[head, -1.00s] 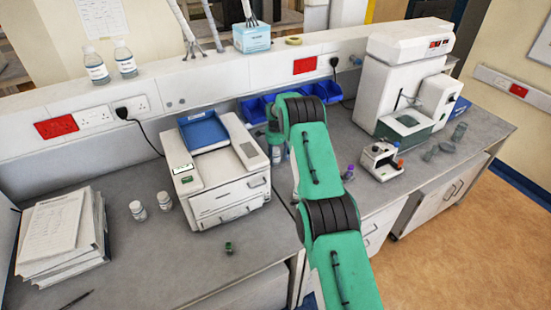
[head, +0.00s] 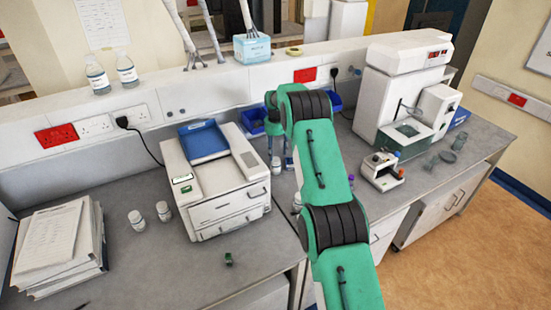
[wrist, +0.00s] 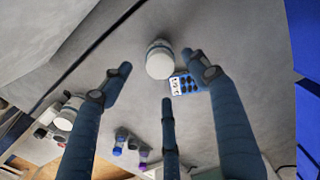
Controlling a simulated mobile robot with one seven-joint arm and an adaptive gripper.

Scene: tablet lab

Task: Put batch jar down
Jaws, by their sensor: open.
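A white-capped jar (wrist: 160,62), taken as the batch jar, stands on the grey bench in the wrist view. A small white jar also shows beside my gripper in the head view (head: 276,166). My gripper (wrist: 165,85) has its fingers spread wide, with the jar beyond and between the tips and no finger visibly closed on it. In the head view my gripper (head: 288,160) is low over the bench, partly hidden by my green arm.
Capped vials (wrist: 122,142) and another jar (wrist: 68,113) stand nearby. The white printer-like machine (head: 215,180) is left of my gripper, blue bins (head: 253,118) are behind it, and a small instrument (head: 382,170) is right.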

